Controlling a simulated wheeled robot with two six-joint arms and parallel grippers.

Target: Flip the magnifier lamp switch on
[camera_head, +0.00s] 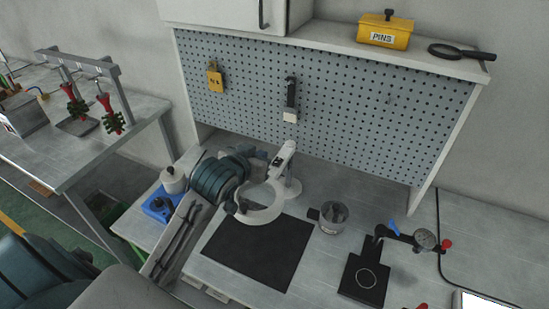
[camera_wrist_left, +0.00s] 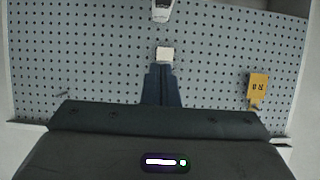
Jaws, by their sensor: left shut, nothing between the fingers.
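The white magnifier lamp (camera_head: 262,214) stands on the bench behind a black mat, its ring lens toward me. Its upright post (camera_head: 287,158) rises at the back right of the ring, with a small dark part near the top that may be the switch. My left gripper (camera_head: 262,155) is just left of the top of the post, behind my teal wrist; I cannot tell whether it touches. My right gripper is not in view.
A metal cup (camera_head: 333,218) stands right of the lamp, with a dial gauge stand (camera_head: 365,278) further right. The black mat (camera_head: 258,252) is bare.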

